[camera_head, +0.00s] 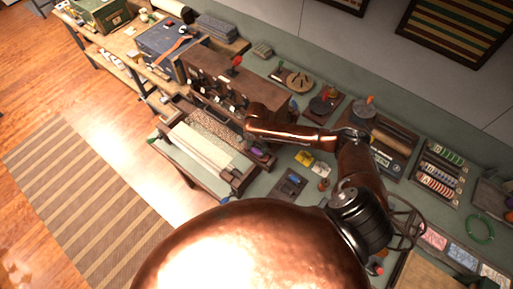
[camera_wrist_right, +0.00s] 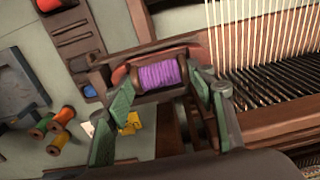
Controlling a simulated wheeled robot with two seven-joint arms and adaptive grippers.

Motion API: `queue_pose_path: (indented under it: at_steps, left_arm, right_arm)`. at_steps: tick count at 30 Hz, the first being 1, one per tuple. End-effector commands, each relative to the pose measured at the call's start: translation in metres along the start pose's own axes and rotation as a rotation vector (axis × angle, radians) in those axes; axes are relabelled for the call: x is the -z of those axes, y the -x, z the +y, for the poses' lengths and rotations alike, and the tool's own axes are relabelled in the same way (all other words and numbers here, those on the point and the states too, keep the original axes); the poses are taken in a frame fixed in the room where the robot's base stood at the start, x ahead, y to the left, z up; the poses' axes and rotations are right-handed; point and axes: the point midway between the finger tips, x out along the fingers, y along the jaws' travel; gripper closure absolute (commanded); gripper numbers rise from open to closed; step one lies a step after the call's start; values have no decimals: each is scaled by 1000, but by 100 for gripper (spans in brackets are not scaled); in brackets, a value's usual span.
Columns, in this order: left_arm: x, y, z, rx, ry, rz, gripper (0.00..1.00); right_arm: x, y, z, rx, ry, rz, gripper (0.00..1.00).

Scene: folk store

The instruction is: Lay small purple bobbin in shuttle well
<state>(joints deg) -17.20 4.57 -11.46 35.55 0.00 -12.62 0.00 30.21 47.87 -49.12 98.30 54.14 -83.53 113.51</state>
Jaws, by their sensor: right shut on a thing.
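The small purple bobbin (camera_wrist_right: 159,73) is between the two green-padded fingers of my right gripper (camera_wrist_right: 165,88) in the wrist view. The gripper is shut on it. Reddish-brown wood of what looks like the shuttle (camera_wrist_right: 196,54) shows at both ends of the bobbin. The bobbin lies lengthwise along it; I cannot tell whether it rests in the well or is held just above. In the head view my right gripper (camera_head: 256,143) is small and partly hidden by its arm, beside the loom's right end. My left gripper is not in view.
The loom (camera_wrist_right: 265,85) with its upright white strings stands close on the right in the wrist view. Orange and yellow spools (camera_wrist_right: 62,115) and yellow cards (camera_wrist_right: 131,123) lie to the left. A rack of coloured rings (camera_head: 438,172) stands farther right on the green counter.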

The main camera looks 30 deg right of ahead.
Motion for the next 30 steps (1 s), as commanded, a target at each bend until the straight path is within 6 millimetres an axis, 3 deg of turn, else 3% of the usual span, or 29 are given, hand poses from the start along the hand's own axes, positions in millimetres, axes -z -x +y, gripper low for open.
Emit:
queue_pose_path:
  at_steps: [10, 20, 23, 30]
  left_arm:
    - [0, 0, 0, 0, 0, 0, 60]
    - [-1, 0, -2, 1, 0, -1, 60]
    - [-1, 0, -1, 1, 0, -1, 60]
    - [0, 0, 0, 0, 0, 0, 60]
  right_arm:
    - [0, 0, 0, 0, 0, 0, 29]
    - [0, 4, 0, 1, 0, 0, 29]
    - [1, 16, 0, 1, 0, 0, 29]
    - [1, 65, -1, 3, 1, 2, 29]
